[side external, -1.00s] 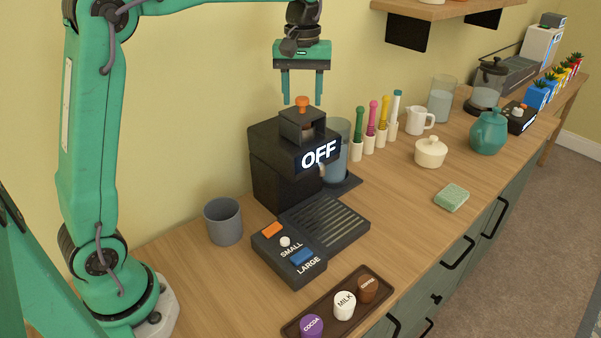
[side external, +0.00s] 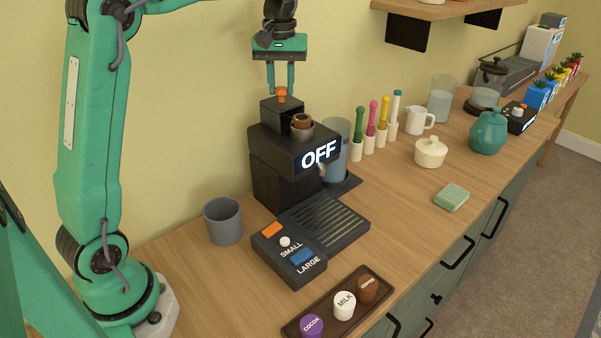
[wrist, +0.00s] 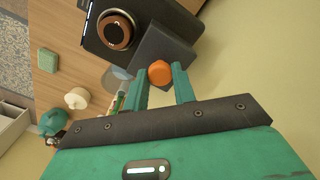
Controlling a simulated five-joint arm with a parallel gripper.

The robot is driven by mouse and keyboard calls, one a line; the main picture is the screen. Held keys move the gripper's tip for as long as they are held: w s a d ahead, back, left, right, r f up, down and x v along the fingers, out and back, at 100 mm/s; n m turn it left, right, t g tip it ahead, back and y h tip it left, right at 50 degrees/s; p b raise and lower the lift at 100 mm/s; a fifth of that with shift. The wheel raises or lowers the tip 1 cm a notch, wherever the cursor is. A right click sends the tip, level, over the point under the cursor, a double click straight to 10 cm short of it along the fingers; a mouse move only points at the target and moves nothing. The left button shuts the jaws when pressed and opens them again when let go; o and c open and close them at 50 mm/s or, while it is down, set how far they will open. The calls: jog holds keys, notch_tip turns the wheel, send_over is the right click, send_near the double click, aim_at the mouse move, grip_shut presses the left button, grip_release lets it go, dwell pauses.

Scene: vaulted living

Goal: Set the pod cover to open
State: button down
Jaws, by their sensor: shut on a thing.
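The black coffee machine (side external: 262,160) stands against the wall, its display reading OFF. Its pod cover (side external: 277,111) is a dark box with an orange knob (side external: 282,94) on top. The cover sits back from the pod holder (side external: 301,129), which is uncovered with a brown pod (side external: 301,120) in it. My gripper (side external: 281,90) is above the cover with its fingers closed on the orange knob. In the wrist view the knob (wrist: 160,72) lies between the teal fingertips, with the dark cover (wrist: 150,52) and round pod holder (wrist: 116,31) beyond.
A grey mug (side external: 223,222) stands left of the machine. A button panel (side external: 289,256) and drip tray (side external: 325,222) are in front. A tray of pods (side external: 290,330) lies near the counter edge. Several coloured-handled tools and a blue-tinted tank (side external: 336,145) stand right of the machine.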

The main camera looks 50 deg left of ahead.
jog(key=shift+a, duration=0.75)
jog(key=c, duration=1.1)
grip_release()
jog(key=shift+r, duration=3.9)
jog(key=shift+d, duration=0.1)
